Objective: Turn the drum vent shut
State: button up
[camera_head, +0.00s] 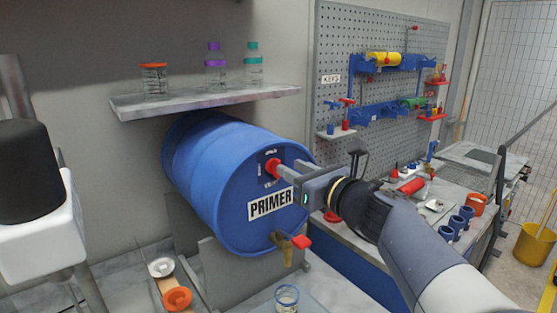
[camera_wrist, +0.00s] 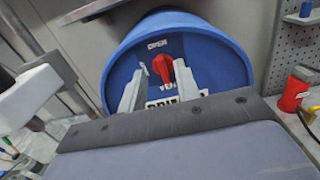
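A blue drum (camera_head: 215,185) marked PRIMER lies on its side, with its flat end toward me. Its red vent knob (camera_head: 272,167) is high on that end. It also shows in the wrist view (camera_wrist: 164,68), between my fingers. An OPEN label (camera_wrist: 157,44) is above the knob, and a partly hidden VENT label (camera_wrist: 167,87) is below it. My gripper (camera_head: 291,172) reaches in from the right. Its fingers (camera_wrist: 160,80) stand apart on either side of the knob, with small gaps visible. Whether the tips touch it is hard to tell.
A tap with a red handle (camera_head: 301,242) sits low on the drum, above a glass jar (camera_head: 287,298). A shelf (camera_head: 205,101) with jar and bottles hangs above. A pegboard (camera_head: 385,70) and workbench (camera_head: 480,185) stand right.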

aim_at(280, 162)
jog(key=shift+p+x, duration=0.3)
jog(key=shift+x, duration=2.05)
jog(key=shift+c, duration=0.5)
jog(key=c, duration=0.6)
jog(key=shift+o, duration=0.2)
